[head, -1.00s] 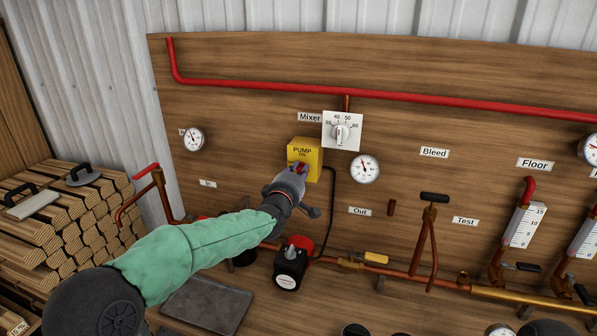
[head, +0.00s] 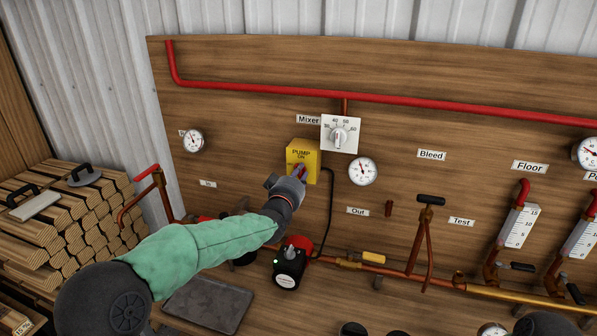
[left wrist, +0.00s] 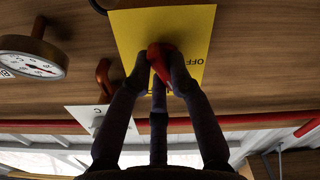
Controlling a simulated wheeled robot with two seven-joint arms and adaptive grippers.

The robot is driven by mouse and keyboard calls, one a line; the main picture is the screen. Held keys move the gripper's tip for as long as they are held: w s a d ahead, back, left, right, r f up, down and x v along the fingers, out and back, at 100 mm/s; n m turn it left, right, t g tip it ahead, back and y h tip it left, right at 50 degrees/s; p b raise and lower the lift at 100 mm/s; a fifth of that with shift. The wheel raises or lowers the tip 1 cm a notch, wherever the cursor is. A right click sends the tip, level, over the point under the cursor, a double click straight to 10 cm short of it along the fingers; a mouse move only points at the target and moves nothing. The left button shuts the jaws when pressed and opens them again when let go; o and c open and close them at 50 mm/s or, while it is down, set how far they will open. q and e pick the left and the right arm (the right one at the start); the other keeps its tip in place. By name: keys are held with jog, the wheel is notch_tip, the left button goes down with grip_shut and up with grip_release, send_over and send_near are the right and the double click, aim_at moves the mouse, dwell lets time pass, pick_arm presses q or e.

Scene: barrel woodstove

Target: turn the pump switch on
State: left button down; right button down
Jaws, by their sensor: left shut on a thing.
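The yellow pump switch box (head: 312,157), marked PUMP ON, is fixed to the wooden panel below the mixer dial. My left gripper (head: 297,172) is at its front, with its fingers covering most of the switch. In the left wrist view, my left gripper (left wrist: 160,82) is shut on the red switch lever (left wrist: 159,60), with a finger on either side of it. The yellow face (left wrist: 165,22) behind carries the word OFF, upside down in that view.
The mixer dial (head: 340,134) is just above right of the box, and a round gauge (head: 362,171) is to its right. The black-and-red pump (head: 290,264) below shows a small green spot. Stacked firewood (head: 75,220) stands at left.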

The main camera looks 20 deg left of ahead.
pick_arm(q)
jog(key=m+p, duration=0.1)
jog(key=m, duration=0.3)
jog(key=shift+f+m, duration=0.1)
jog(key=shift+m, duration=0.2)
jog(key=shift+p, duration=0.3)
jog(key=c, duration=1.1)
grip_release()
jog(key=shift+c, duration=0.2)
jog(key=shift+s, duration=0.1)
jog(key=s, duration=1.1)
jog(key=shift+s+a, duration=0.2)
jog(key=shift+s, duration=0.2)
